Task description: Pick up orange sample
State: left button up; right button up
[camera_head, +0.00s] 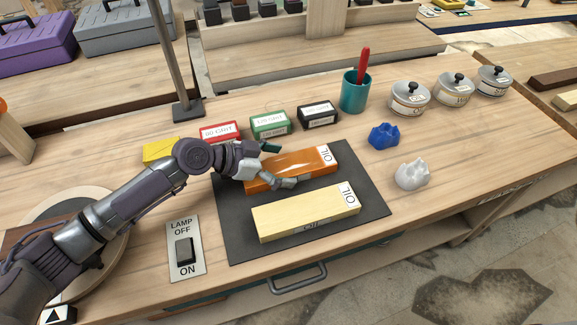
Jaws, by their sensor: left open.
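The orange sample (308,162), a glossy orange-brown block with a white OIL label at its right end, lies at the back of a dark mat (236,243). My left gripper (281,166) is open over the sample's left part. One finger is near its back edge and the other near its front edge. The hand hides part of the block's left end. I cannot tell whether the fingers touch it. A pale wood block (305,212), also labelled OIL, lies in front on the same mat. My right gripper is not in view.
Red (220,131), green (270,123) and black (318,114) labelled blocks stand behind the mat, near a teal cup (354,92). Blue (384,135) and white (412,174) crumpled lumps and several lidded tins (409,98) stand right. A lamp switch (185,250) is front left.

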pick_arm(q)
jog(key=shift+x, duration=0.85)
jog(key=shift+a, duration=0.1)
jog(key=c, duration=1.4)
